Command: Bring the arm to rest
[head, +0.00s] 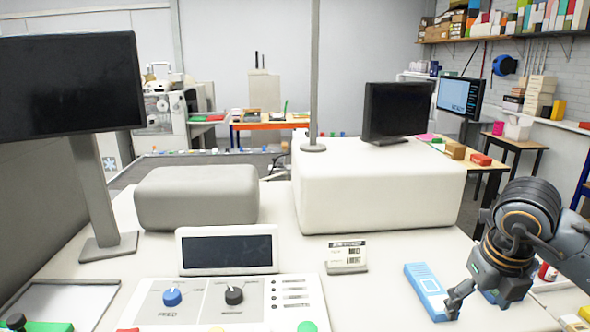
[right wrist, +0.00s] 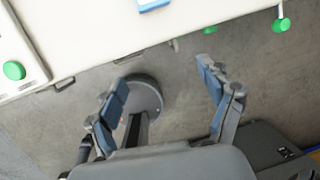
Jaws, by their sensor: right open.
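My right arm comes in from the right in the head view. Its gripper (head: 468,298) appears just right of a blue and white flat box (head: 427,284) on the white table (head: 395,262). In the right wrist view the gripper (right wrist: 160,80) has its two fingers wide apart with nothing between them. Part of a blue thing (right wrist: 153,4) shows at the top there, clear of the fingers. My left gripper is not in view.
A control panel (head: 200,307) with knobs, a small screen (head: 228,250) and a label card (head: 347,257) stand on the table. A monitor (head: 70,85) is at left. Grey (head: 197,196) and white (head: 380,188) blocks stand behind. A green knob (right wrist: 282,24) juts out near the table edge.

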